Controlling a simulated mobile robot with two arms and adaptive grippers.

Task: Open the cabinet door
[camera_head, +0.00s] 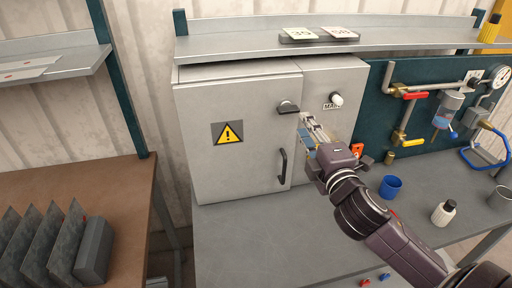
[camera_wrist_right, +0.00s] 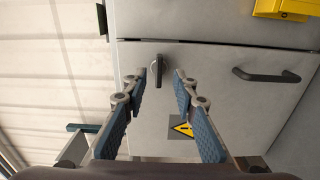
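The grey cabinet door (camera_head: 232,160) bears a yellow warning sign (camera_head: 228,133) and looks shut. A dark turn latch (camera_head: 288,107) sits near its upper right edge, with a black bar handle (camera_head: 283,166) below. My right gripper (camera_head: 304,120) is open and empty, just right of the latch in the head view. In the right wrist view, the latch (camera_wrist_right: 158,68) shows between and beyond the spread fingertips of my right gripper (camera_wrist_right: 160,76), with no visible contact. The handle also shows there (camera_wrist_right: 268,76). My left gripper is out of view.
A shelf (camera_head: 240,47) runs above the cabinet. A panel marked MAIN with a white knob (camera_head: 336,99) stands right of the door. The bench (camera_head: 250,240) is clear before the door; a blue cup (camera_head: 390,187) and white bottle (camera_head: 444,213) stand to the right.

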